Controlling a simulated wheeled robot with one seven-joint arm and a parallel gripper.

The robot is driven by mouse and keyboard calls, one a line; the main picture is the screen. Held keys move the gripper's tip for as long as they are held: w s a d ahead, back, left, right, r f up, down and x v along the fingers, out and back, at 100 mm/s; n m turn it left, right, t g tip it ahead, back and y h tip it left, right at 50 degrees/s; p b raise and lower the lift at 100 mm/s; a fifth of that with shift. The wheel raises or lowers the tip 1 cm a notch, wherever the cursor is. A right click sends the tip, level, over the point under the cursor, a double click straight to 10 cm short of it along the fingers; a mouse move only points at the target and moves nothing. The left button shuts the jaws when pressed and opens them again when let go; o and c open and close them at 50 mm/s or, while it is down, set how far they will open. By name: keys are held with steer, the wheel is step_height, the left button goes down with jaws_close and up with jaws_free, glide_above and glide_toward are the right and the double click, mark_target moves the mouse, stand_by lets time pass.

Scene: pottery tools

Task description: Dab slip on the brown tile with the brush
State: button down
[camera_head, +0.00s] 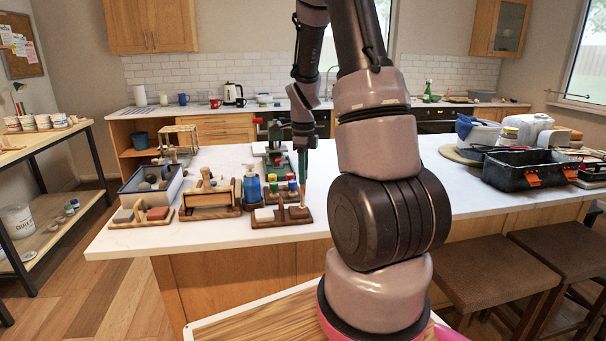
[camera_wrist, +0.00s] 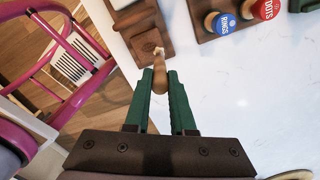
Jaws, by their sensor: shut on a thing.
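My gripper (camera_head: 302,150) points down over the front of the white counter, with green fingers. In the wrist view my gripper (camera_wrist: 160,78) is shut on the brush (camera_wrist: 158,72), whose wooden handle sticks out past the fingertips and ends in a pale tip. The brown tile (camera_wrist: 148,42) lies on a wooden tray (camera_wrist: 123,22); in the head view it is at the tray's right (camera_head: 298,213). The brush tip overlaps the tile's near edge in the wrist view. I cannot tell whether it touches. A white tile (camera_head: 264,214) lies on the tray's left.
Small jars with red and blue lids, marked DOTS (camera_wrist: 265,9) and RINGS (camera_wrist: 224,23), stand on a wooden rack beside the tray.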

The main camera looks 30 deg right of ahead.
steer(key=shift+s, duration=0.1)
steer(key=shift+r, duration=3.5)
